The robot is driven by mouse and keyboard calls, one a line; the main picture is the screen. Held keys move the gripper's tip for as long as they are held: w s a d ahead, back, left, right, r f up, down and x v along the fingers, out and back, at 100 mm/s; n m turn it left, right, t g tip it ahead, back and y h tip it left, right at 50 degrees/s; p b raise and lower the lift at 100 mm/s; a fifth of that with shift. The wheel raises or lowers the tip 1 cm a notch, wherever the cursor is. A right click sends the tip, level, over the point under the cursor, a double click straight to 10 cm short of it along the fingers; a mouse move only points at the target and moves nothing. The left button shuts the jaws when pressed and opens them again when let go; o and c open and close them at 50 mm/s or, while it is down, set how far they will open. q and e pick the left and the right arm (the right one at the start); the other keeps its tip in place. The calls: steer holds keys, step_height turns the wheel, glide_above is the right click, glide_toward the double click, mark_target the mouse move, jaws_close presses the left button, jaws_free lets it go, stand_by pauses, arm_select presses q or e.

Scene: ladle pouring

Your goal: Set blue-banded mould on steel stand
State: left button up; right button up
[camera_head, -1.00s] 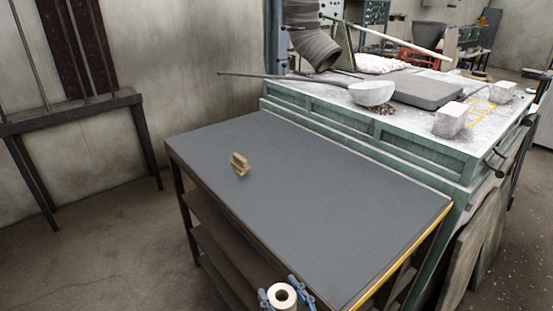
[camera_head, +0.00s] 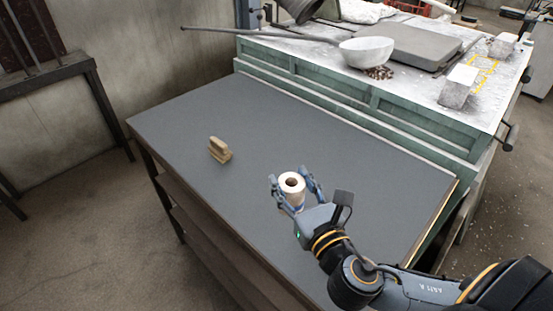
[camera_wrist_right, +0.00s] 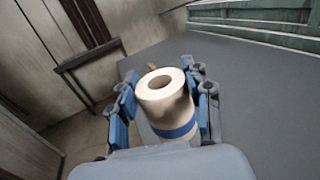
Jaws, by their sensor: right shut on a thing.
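The blue-banded mould (camera_wrist_right: 166,106) is a cream cylinder with a round hole in its top and a blue band near its lower end. My right gripper (camera_head: 296,188) is shut on it, with blue-padded fingers on either side. In the head view the mould (camera_head: 292,184) is upright or nearly so over the grey table top (camera_head: 330,150); whether it touches the table I cannot tell. I cannot make out a steel stand for certain in these frames. My left gripper is not in view.
A small tan wooden block (camera_head: 219,151) sits on the table's left part. Behind is a green-sided bench (camera_head: 340,85) with a white bowl-like ladle (camera_head: 367,50), a grey slab (camera_head: 408,45) and pale blocks (camera_head: 458,86). Much of the table top is clear.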

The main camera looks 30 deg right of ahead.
steer(key=w+d+f+b, duration=0.2)
steer(key=w+d+f, duration=0.1)
steer(key=w, duration=0.5)
steer(key=shift+w+f, duration=0.3)
steer(key=shift+f, duration=0.15)
steer(key=shift+o, duration=0.2)
steer(key=w+d+f, duration=0.1)
steer(key=w+f, duration=0.2)
steer(key=f, duration=0.2)
steer(key=shift+w+d, duration=0.25)
steer(key=shift+w, duration=0.15)
steer(key=shift+w+d+f+b, duration=0.1)
steer(key=shift+w+f+b, duration=0.1)
steer(key=shift+f, duration=0.85)
steer(key=shift+w+f+b, duration=0.15)
steer(key=shift+f, duration=0.85)
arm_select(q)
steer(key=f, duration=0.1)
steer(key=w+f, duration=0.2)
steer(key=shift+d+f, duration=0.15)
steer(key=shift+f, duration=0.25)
